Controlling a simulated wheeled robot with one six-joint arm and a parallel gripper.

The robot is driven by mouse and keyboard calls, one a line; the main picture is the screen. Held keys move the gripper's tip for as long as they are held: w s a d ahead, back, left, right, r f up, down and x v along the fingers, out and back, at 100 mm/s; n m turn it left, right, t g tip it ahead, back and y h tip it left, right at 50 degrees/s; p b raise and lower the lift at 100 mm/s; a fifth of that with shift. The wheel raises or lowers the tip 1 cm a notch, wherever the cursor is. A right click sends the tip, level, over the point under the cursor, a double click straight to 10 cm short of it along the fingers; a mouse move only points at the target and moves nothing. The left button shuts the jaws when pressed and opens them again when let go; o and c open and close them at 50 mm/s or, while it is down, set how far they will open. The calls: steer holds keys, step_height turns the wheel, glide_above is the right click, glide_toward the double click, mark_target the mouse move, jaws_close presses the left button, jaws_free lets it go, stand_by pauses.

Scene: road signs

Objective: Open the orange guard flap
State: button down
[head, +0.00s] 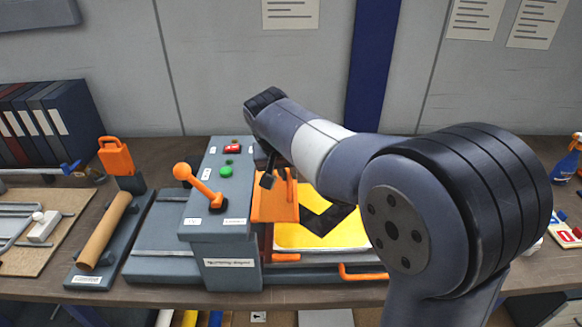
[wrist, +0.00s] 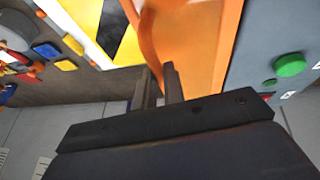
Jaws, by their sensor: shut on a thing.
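The orange guard flap (head: 276,207) stands beside the right side of the grey control box, at the left end of a yellow bed with a black pattern. It also shows in the wrist view (wrist: 205,45), with a curved orange handle (wrist: 150,40) on it. My gripper (head: 268,180) is at the upper part of the flap. In the wrist view, my gripper's fingers (wrist: 158,82) are on both sides of the handle and shut on it. My arm hides part of the flap's top and the yellow bed behind it.
The grey control box (head: 222,180) has an orange lever (head: 197,185), a red button (head: 232,148) and a green button (head: 226,171), close left of my gripper. The yellow bed (head: 300,236) lies right. A cardboard tube (head: 104,232) lies at left. A blue spray bottle (head: 566,163) stands far right.

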steer(key=shift+a+r+h, duration=0.2)
steer(key=shift+h, duration=0.2)
steer(key=c, duration=1.5)
jaws_free()
steer(key=v, duration=1)
steer(key=shift+s+r, duration=0.2)
steer(key=shift+r, duration=0.15)
steer(key=shift+a, duration=0.1)
